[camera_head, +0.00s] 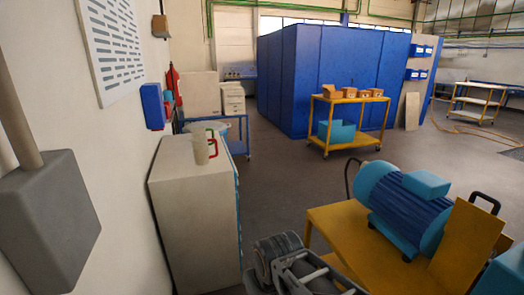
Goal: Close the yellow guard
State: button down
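A flat yellow panel (467,248), which looks like the yellow guard, stands tilted at the right, beside the blue motor (405,208). It hides part of the motor's right end. A black loop handle (485,201) shows behind its top edge; I cannot tell whether it belongs to the panel. Dark and light grey parts of my arm, apparently with my gripper (300,272), show at the bottom middle, left of the panel and apart from it. The fingers cannot be made out clearly.
The motor rests on a yellow table (335,220). A pale cabinet (190,205) with a cup and red-handled item stands left, near a grey wall box (45,215). A yellow cart (348,138) with boxes stands behind. The floor between cabinet and table is clear.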

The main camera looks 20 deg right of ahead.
aim_at(478, 229)
jog(key=i, duration=1.55)
jog(key=z, duration=2.95)
jog(key=i, duration=0.5)
